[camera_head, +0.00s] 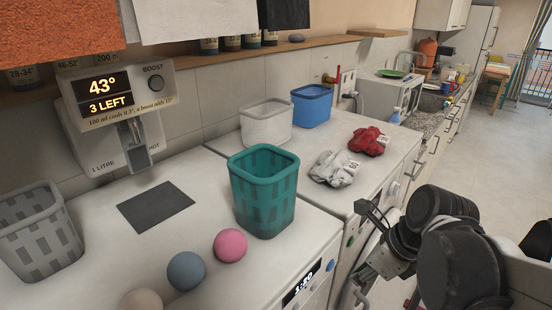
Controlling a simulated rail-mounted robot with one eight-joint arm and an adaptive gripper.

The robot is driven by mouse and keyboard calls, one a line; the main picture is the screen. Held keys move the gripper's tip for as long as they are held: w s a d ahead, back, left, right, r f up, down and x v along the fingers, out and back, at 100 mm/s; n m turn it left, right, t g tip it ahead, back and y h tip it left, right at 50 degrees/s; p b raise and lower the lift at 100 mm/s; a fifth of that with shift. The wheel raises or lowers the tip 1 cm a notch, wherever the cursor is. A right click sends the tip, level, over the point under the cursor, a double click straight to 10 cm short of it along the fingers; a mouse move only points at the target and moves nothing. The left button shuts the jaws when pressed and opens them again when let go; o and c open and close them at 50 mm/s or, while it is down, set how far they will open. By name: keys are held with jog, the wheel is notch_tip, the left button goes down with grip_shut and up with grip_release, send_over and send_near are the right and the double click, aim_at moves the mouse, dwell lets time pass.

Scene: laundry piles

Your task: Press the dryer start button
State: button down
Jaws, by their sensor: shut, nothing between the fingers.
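Two white machines stand side by side. The nearer one (95,240) has a lit display (302,285) reading about 1:20 and a small blue round button (331,265) on its front edge. The farther one (310,205) has pale knobs (394,190) on its front, and a small green button (351,241) shows near its left front corner. I cannot tell which machine is the dryer or which button is start. My gripper (368,212) is shut and empty, in front of the farther machine and right of the green button. Its fingertips are small and partly unclear; contact cannot be told.
A teal basket (263,195), a grey basket (38,230) and several balls, including a pink one (230,245), stand on the nearer machine. White (266,122) and blue (311,104) baskets, grey cloth (332,169) and red cloth (367,142) are on the farther one. Open floor lies right.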

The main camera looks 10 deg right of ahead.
aim_at(333, 264)
jog(key=shift+w+a+f, duration=0.25)
jog(key=shift+w+a, duration=0.5)
jog(key=shift+w, duration=0.1)
jog(key=shift+w+a+f, duration=0.25)
jog(key=shift+w+a, duration=0.45)
jog(key=shift+w, duration=0.1)
jog(key=shift+w+a+r, duration=0.1)
jog(key=shift+w+a, duration=0.3)
jog(key=shift+w, duration=0.25)
jog(key=shift+r, duration=0.2)
jog(key=shift+v, duration=0.95)
jog(key=shift+s+v, duration=0.15)
jog(key=shift+v, duration=1.3)
jog(key=shift+s+v, duration=0.15)
jog(key=shift+v, duration=1.25)
